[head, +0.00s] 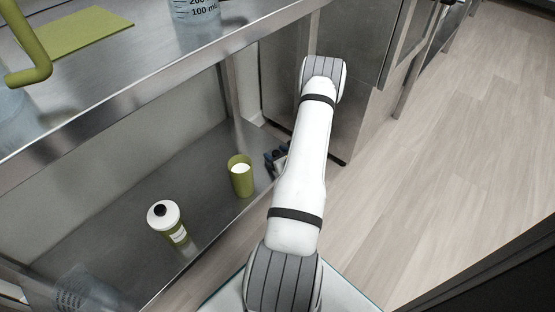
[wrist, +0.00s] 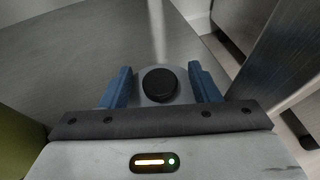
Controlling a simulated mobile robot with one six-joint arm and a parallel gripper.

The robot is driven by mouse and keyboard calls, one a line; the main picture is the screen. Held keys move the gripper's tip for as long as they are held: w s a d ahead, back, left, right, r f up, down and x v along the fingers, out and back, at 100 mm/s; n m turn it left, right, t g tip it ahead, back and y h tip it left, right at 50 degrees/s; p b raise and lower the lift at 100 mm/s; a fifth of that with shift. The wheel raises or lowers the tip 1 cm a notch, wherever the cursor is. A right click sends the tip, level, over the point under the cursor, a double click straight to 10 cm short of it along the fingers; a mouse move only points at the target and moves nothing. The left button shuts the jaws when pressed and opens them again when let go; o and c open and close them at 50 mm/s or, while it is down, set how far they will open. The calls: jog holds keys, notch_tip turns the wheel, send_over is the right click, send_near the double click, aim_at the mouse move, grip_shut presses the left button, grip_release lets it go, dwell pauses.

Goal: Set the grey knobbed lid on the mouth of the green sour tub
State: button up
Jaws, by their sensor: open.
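The grey lid (wrist: 143,98) with its round black knob (wrist: 160,84) shows in the wrist view between my two blue fingers. My gripper (wrist: 162,84) is open, one finger on each side of the knob; I cannot tell whether they touch the lid. In the head view my gripper (head: 274,158) is low over the right end of the lower shelf, and the lid is hidden there. An open green tub (head: 241,182) with whitish contents stands upright just left of my gripper. A green surface, likely this tub (wrist: 18,150), shows at the wrist view's left edge.
A second green tub (head: 178,236) with a white, black-knobbed lid stands further left on the lower steel shelf (head: 205,160). The upper shelf (head: 130,85) overhangs, holding a clear beaker (head: 196,12) and a green board (head: 85,34). A steel cabinet (head: 345,120) stands behind my gripper.

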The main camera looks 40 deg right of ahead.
aim_at(276, 153)
jog(key=c, duration=1)
notch_tip(276, 153, up, 10)
jog(key=p, duration=0.4)
jog(key=shift+c, duration=0.2)
jog(key=shift+o, duration=1.4)
grip_shut()
